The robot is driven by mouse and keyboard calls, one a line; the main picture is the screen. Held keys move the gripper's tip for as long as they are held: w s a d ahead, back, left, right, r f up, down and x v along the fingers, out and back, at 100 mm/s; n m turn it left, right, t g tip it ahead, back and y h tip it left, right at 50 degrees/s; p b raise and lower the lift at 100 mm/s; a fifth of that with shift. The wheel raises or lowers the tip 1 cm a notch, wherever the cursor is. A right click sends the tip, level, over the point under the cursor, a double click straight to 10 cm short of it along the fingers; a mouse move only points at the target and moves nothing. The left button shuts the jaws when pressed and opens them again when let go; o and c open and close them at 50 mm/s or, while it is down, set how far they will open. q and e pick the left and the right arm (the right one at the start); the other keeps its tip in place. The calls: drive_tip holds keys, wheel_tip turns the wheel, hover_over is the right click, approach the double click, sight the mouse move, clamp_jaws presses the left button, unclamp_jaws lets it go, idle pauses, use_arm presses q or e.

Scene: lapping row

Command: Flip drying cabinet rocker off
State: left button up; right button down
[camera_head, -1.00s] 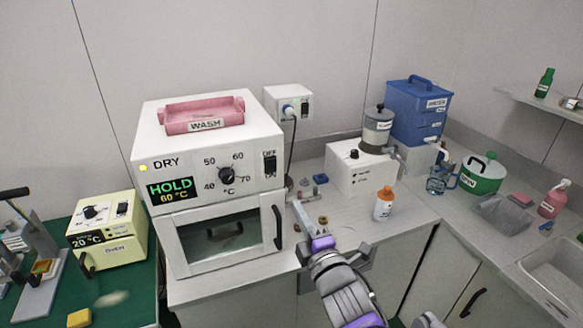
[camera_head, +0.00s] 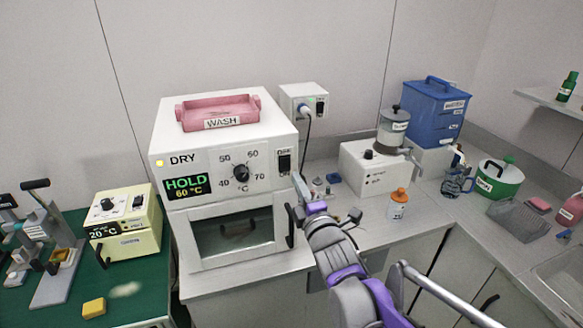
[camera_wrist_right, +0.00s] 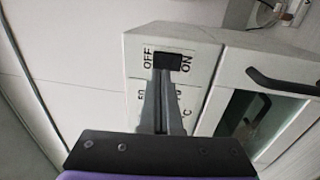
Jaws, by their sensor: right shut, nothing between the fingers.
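The white drying cabinet (camera_head: 228,135) stands on the counter. Its panel reads DRY, HOLD and 60 °C, with a lit yellow lamp at the left. The black rocker (camera_head: 284,162) is at the panel's right edge under a small label; in the right wrist view the rocker (camera_wrist_right: 168,61) sits between the words OFF and ON. My right gripper (camera_head: 297,182) is shut and empty, its fingertips just in front of the panel close to the rocker. In the wrist view the fingertips (camera_wrist_right: 163,72) overlap the rocker's edge; I cannot tell whether they touch. My left gripper is out of view.
A pink WASH tray (camera_head: 213,123) lies on top of the cabinet. A wall socket box (camera_head: 303,98) with a plug and cord is behind it. A white-and-orange bottle (camera_head: 397,206) and a white machine (camera_head: 369,175) stand on the counter to the right.

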sight(288, 160)
drive_tip(key=x, duration=0.5)
drive_tip(key=shift+w+p, duration=0.2)
drive_tip(key=shift+p, duration=0.1)
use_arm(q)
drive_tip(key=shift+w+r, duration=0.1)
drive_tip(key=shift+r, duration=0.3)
use_arm(e)
drive_tip(key=shift+w+a+r, duration=0.1)
drive_tip(key=shift+r, duration=0.2)
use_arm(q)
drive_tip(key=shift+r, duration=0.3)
use_arm(e)
drive_tip(key=shift+f, duration=0.1)
